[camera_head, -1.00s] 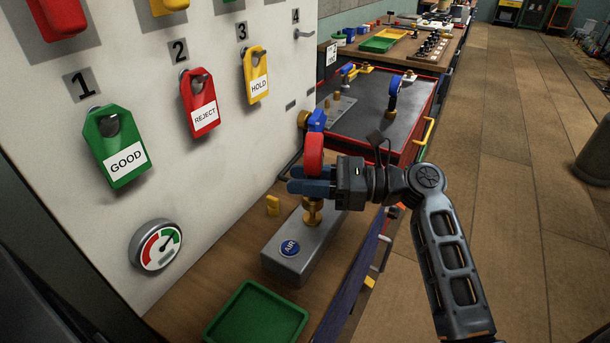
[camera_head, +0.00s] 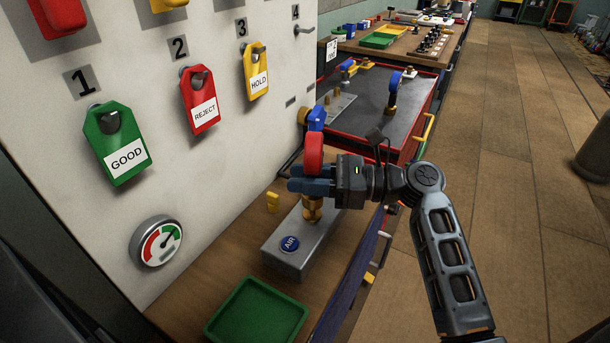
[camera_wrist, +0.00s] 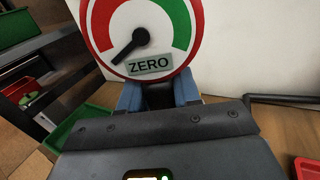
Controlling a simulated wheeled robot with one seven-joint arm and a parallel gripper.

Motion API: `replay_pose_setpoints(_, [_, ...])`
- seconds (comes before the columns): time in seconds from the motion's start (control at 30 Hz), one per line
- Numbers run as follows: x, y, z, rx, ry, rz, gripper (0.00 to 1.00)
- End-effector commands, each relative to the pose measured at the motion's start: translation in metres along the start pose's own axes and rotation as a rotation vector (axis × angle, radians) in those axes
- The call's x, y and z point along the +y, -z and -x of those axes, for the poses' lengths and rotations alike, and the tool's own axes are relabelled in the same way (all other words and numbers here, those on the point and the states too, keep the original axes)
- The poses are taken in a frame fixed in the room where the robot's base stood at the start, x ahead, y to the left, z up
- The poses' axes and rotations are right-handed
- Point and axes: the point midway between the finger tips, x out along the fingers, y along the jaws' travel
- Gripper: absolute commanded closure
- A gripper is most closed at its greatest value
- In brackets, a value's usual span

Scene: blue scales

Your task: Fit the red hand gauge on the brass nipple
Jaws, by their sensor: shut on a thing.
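The red hand gauge (camera_head: 314,150) is upright between the fingers of my gripper (camera_head: 309,187), seen nearly edge-on in the head view. My gripper is shut on the gauge's lower part, which the fingers hide. The brass nipple (camera_head: 312,212) stands on a grey block with a blue AIR button (camera_head: 290,243), directly below the fingers. Brass shows right under the fingers. I cannot tell whether the gauge is seated on the nipple.
A green tray (camera_head: 212,329) lies in front of the grey block (camera_head: 285,259). A small yellow piece (camera_head: 273,202) stands left of it. The white panel with tags and a wall dial (camera_head: 156,243) is close on the left. A red-edged cart (camera_head: 424,112) stands behind.

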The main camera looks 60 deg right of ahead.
Motion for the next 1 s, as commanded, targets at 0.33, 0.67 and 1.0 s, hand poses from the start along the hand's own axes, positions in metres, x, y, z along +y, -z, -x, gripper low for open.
replay_pose_setpoints(0.33, [0.000,0.005,0.000,-0.001,0.000,0.001,1.00])
replay_pose_setpoints(0.67, [0.000,0.010,0.000,-0.001,0.000,0.001,1.00])
replay_pose_setpoints(1.0, [0.000,0.016,0.000,-0.001,0.000,0.000,1.00])
